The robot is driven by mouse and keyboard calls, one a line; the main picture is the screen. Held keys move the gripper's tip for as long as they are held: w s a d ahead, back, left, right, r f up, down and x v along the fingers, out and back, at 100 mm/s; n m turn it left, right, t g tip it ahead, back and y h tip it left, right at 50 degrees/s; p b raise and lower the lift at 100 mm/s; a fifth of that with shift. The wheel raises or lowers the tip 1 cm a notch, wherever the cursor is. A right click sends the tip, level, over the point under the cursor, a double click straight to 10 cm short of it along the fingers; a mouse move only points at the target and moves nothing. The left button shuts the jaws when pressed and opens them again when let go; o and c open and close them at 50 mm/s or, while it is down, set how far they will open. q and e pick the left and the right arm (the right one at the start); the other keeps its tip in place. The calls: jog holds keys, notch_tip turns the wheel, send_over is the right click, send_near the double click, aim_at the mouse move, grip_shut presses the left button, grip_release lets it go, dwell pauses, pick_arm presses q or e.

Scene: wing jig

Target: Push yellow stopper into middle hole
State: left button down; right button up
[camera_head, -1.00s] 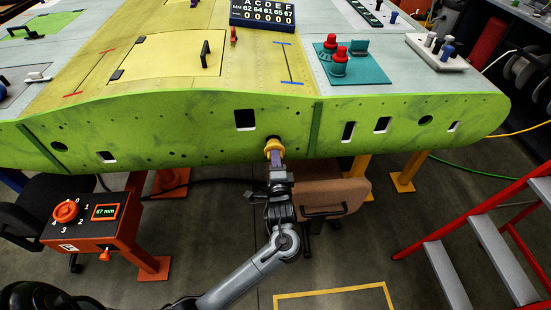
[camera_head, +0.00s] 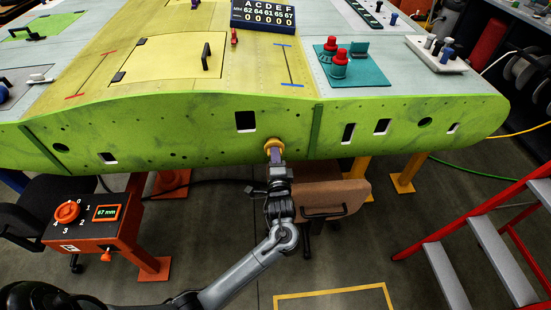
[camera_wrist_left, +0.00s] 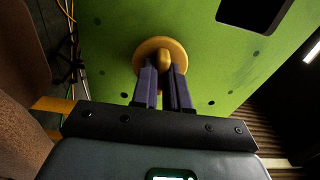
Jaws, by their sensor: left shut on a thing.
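The yellow stopper (camera_head: 274,144) is at the green front face of the wing (camera_head: 200,125), a little below and right of a square opening. In the left wrist view the stopper (camera_wrist_left: 160,48) shows a round flange lying against or very near the green face, with a raised grip in its middle. My left gripper (camera_head: 276,157) is shut on that grip, and its two purple fingers (camera_wrist_left: 164,72) hold it from either side. The hole behind the flange is hidden, and how deep the stopper sits cannot be told. My right gripper is not in view.
The green face has a square opening (camera_head: 245,120) and several small holes. An orange dial stand (camera_head: 90,222) is at the left. A brown padded seat (camera_head: 318,190) is behind the gripper, and a red stepladder (camera_head: 480,240) stands at the right. Open floor lies between.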

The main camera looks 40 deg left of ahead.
pick_arm(q)
jog(key=shift+x, duration=1.05)
jog(key=shift+a, duration=0.1)
jog(key=c, duration=1.1)
grip_release()
jog(key=shift+o, duration=0.2)
jog(key=p+v, duration=0.2)
jog(key=v, duration=0.8)
jog(key=shift+s+d+p, duration=0.25)
jog(key=shift+d+p, duration=0.05)
jog(key=shift+p, duration=0.1)
